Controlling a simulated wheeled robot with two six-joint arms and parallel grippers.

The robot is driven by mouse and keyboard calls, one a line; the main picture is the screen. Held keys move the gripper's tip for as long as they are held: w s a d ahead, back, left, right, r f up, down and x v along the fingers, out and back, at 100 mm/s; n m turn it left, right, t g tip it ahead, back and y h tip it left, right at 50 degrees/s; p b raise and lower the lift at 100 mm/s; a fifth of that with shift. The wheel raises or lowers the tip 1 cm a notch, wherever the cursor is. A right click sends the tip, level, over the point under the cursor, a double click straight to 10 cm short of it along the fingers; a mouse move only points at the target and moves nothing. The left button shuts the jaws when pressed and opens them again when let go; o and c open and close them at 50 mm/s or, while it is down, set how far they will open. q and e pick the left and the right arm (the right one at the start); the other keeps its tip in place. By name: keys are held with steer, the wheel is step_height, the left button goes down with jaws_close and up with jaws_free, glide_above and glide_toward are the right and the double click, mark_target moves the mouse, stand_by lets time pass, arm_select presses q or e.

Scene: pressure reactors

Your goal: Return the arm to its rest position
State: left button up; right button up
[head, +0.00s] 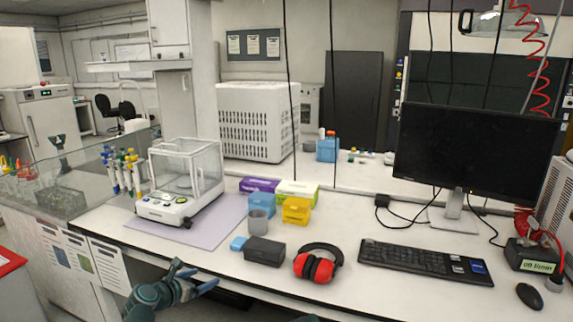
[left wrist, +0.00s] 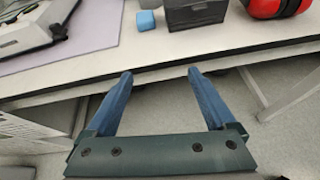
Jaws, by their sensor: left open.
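My left gripper (head: 192,277) is low in the head view, in front of the bench's front edge, with its blue fingers apart and nothing between them. In the left wrist view its two blue fingers (left wrist: 158,95) are spread wide and empty, with the bench edge beyond their tips. My right gripper does not show; only a small dark piece, possibly mine, shows at the bottom edge of the head view.
The white bench (head: 340,279) holds a balance (head: 180,200) on a purple mat (head: 222,218), a dark box (head: 264,251), a small blue block (head: 238,243), red earmuffs (head: 318,267), a keyboard (head: 425,262) and a monitor (head: 475,155). Open floor (left wrist: 285,145) shows below the bench.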

arm_select(q)
steer(key=s+d+f+m+g+p, duration=0.2)
steer(key=s+d+m+g, duration=0.3)
steer(key=d+m, duration=0.4)
steer(key=s+d+f+m+g+p, duration=0.3)
steer(key=s+d+m, duration=0.4)
steer(key=d+m, duration=0.15)
steer(key=s+d+r+m+g+y+p, duration=0.1)
steer(key=s+m+g+y+p, duration=0.2)
steer(key=s+m, duration=1)
steer(key=m+g+y, duration=0.1)
steer(key=m+y, duration=0.2)
steer(key=m, duration=0.1)
steer(key=shift+s+d, duration=0.2)
steer(key=shift+s, duration=0.1)
